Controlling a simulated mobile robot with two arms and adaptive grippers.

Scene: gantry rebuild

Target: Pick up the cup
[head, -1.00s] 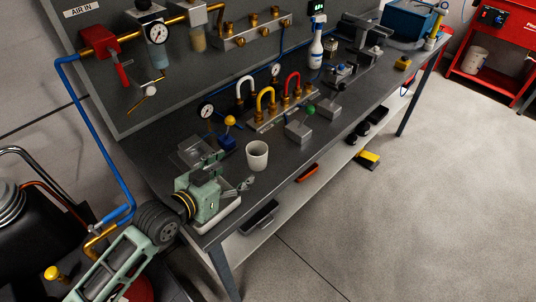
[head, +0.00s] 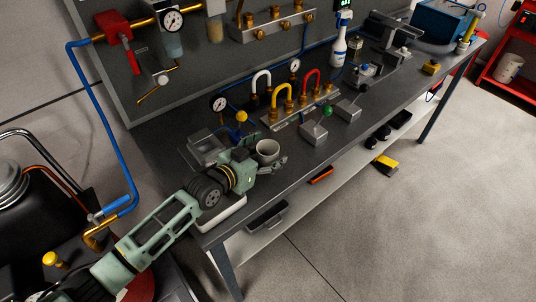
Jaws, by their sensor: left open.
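The white cup (head: 268,150) stands upright on the dark workbench (head: 310,165) near its left end, its open rim up. My left gripper (head: 262,153) is open and close against the cup from the left. One finger is at the cup's back left side and the other is low along its front, so the cup seems to be at least partly between them. I cannot tell whether the fingers touch it. The gripper hides part of the cup's lower left side. My right gripper is not in view.
Gray valve blocks (head: 314,133) and a manifold with colored hoses (head: 290,108) stand right of and behind the cup. A gauge (head: 218,104) and a yellow-knobbed lever (head: 241,116) are close behind it. A spray bottle (head: 339,45) stands farther back.

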